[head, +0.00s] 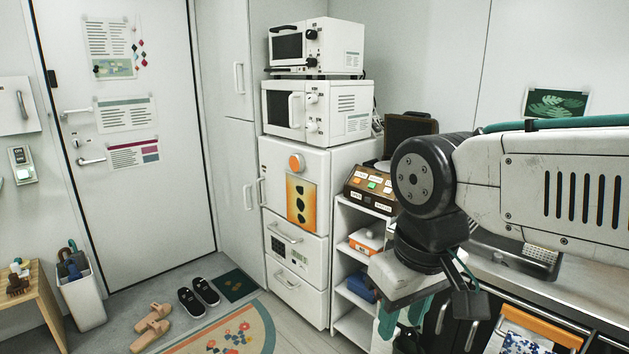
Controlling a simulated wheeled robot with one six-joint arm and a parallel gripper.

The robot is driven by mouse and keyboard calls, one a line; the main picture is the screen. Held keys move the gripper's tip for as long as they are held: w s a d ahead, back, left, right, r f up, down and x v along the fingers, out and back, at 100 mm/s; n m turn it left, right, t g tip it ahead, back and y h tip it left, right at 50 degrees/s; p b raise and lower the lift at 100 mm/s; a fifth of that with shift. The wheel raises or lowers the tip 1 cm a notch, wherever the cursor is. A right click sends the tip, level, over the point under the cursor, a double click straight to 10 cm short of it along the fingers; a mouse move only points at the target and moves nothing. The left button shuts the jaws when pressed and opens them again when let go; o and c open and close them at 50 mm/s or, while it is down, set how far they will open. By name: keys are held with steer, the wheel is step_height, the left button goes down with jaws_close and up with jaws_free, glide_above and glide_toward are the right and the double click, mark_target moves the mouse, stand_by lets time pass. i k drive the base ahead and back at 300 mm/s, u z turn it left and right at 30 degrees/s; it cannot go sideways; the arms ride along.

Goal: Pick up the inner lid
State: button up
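I cannot make out an inner lid for certain in the head view. My arm reaches in from the right, and my gripper (403,316) hangs pointing down in front of the shelf unit and the counter's left end. Teal finger parts show below its pale body. The fingertips overlap dark shapes behind them near the bottom edge, so I cannot tell whether they are apart or hold anything. My arm hides part of the counter behind it.
A steel counter (570,290) runs along the right. Left of it stand a white shelf unit (343,217) with a brown button panel (372,190) on top, and a white fridge (297,163) bearing two ovens. Sandals (152,325) and dark shoes (199,296) lie on the floor near the door.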

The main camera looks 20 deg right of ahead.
mark_target(384, 166)
steer(key=u, duration=0.65)
steer(key=i, duration=1.65)
steer(key=z, duration=1.05)
steer(key=i, duration=0.75)
steer(key=z, duration=1.25)
steer(key=i, duration=0.4)
steer(key=z, duration=0.35)
